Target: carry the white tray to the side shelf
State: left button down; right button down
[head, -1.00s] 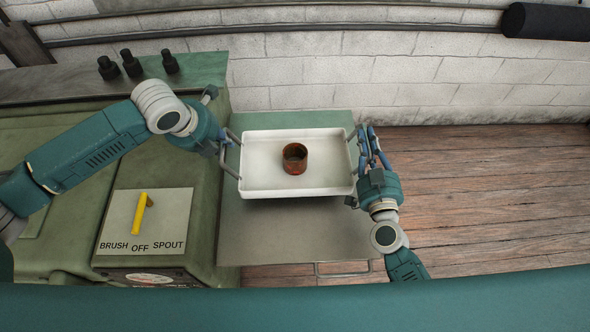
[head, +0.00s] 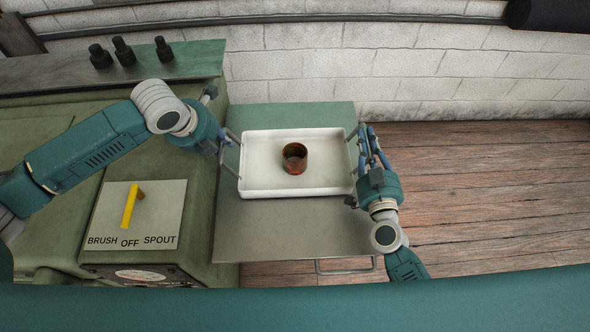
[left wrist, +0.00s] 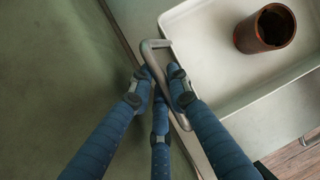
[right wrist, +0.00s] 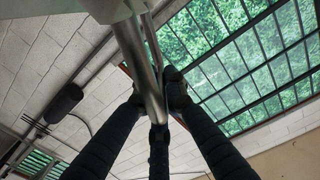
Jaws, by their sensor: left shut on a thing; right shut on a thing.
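The white tray (head: 262,176) is in the middle of the head view, level, over the side shelf (head: 290,232); I cannot tell whether it touches it. A rusty brown, hollow cylindrical part (head: 295,158) stands in the tray; it also shows in the left wrist view (left wrist: 265,30). My left gripper (head: 224,146) is shut on the tray's left handle (left wrist: 155,45). My right gripper (head: 364,148) is shut on the right handle, a metal bar in the right wrist view (right wrist: 143,70). That view looks upward and shows only a bit of the tray.
A green machine (head: 60,150) stands against the shelf's left side, with a yellow lever (head: 130,205) on a plate marked BRUSH, OFF, SPOUT. Several black knobs (head: 124,52) line its back. A brick wall (head: 300,65) is behind. Wooden floor (head: 480,190) lies open at right.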

pick_arm(q)
jog(key=c, duration=2)
grip_release()
jog(key=shift+f, duration=0.3)
jog(key=shift+c, duration=0.2)
pick_arm(e)
jog(key=c, duration=2.2)
grip_release()
jog(key=shift+f, duration=0.25)
pick_arm(q)
jog(key=o, duration=0.4)
jog(key=shift+s+r, duration=0.1)
jog(key=shift+r, duration=0.05)
pick_arm(e)
jog(key=o, duration=0.4)
jog(key=shift+r, duration=0.1)
pick_arm(q)
jog(key=shift+s, duration=0.1)
pick_arm(e)
jog(key=shift+s+r, duration=0.1)
jog(key=shift+s, duration=0.05)
pick_arm(q)
jog(key=shift+r, duration=0.2)
jog(key=shift+a+r, duration=0.1)
jog(key=shift+r, duration=0.2)
jog(key=v, duration=1.1)
jog(key=shift+s, duration=0.15)
pick_arm(e)
jog(key=s, duration=1.2)
jog(key=shift+d, duration=0.1)
